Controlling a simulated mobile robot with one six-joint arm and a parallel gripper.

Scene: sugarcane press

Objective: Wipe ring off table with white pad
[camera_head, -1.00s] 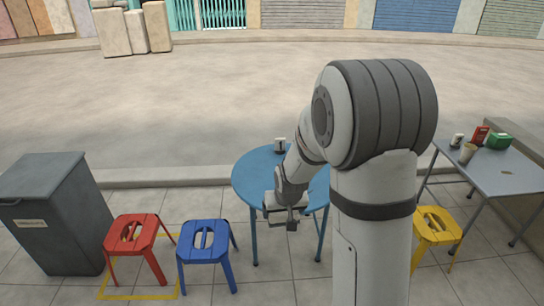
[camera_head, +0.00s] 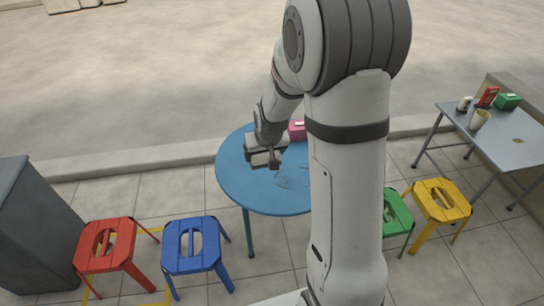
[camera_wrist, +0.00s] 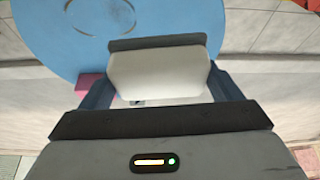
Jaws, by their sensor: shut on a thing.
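A white pad (camera_wrist: 158,75) fills the space between the fingers of my gripper (camera_wrist: 160,88) in the wrist view; the jaws are shut on it. In the head view my gripper (camera_head: 264,158) is over the left back part of the round blue table (camera_head: 250,193). Whether the pad touches the tabletop cannot be told. A faint ring (camera_head: 291,177) shows on the table, just right of and in front of my gripper. Ring-shaped marks (camera_wrist: 105,17) also show on the blue top in the wrist view. My arm hides the table's right part.
A pink box (camera_head: 297,131) stands at the table's back edge, partly behind my arm. Red (camera_head: 108,245), blue (camera_head: 194,245), green (camera_head: 396,218) and yellow (camera_head: 440,202) stools stand around. A grey bin (camera_head: 35,235) is at left; a metal side table (camera_head: 505,140) with small items is at right.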

